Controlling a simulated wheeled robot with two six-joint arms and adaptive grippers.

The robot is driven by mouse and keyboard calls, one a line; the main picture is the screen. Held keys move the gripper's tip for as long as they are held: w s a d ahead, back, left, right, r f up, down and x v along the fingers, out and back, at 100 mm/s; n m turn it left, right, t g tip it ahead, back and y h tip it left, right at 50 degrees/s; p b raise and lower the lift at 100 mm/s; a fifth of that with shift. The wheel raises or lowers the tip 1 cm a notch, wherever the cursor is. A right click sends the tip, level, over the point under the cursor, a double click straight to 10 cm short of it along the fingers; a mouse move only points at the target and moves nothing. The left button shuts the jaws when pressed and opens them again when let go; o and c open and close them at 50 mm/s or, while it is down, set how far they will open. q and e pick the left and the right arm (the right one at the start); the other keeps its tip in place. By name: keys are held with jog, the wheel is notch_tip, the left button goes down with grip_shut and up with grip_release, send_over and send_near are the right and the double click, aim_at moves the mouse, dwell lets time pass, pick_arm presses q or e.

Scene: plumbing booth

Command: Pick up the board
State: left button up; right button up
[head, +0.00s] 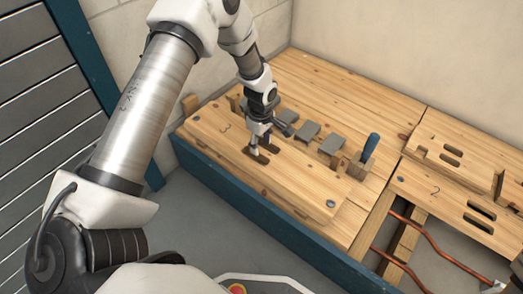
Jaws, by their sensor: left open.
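A long wooden board marked 3 (232,139) lies flat on the workbench, with a dark screw head near each end and slots near its middle. My left gripper (261,148) points down from above at these slots, with its fingers open. The fingertips are at or just over the slots; I cannot tell how deep they reach. A second wooden board marked 2 (440,192), with two long slots, lies to the right. My right gripper does not show.
Grey blocks (308,131) and a blue-handled tool (370,147) stand behind board 3. Copper pipes (440,252) run in an open bay at the lower right. A wall closes the back, and a grey slatted shutter (40,110) the left.

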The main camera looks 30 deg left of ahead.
aim_at(261, 150)
pick_arm(q)
notch_tip(261, 150, down, 3)
jog(key=shift+b, duration=0.4)
jog(key=shift+r, duration=0.2)
grip_shut()
